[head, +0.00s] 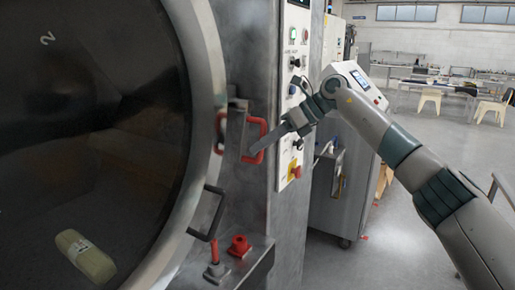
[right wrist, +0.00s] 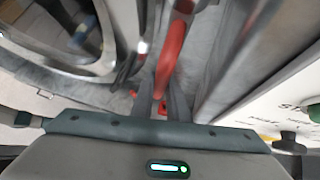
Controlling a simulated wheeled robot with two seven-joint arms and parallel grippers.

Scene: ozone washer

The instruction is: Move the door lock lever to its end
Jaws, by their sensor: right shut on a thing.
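A red U-shaped handle (head: 259,133) stands out from a grey metal bracket (head: 236,130) beside the rim of the big round door (head: 205,60). I take this red handle to be the door lock lever. In the right wrist view the red handle (right wrist: 173,52) runs between the two fingers of my right gripper (right wrist: 162,98). The fingers partly hide the handle. My left gripper is in neither view.
The control panel (head: 297,85) with buttons stands close beside my right gripper. A wheeled cabinet (head: 340,195) is behind my arm. Open floor lies to the right.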

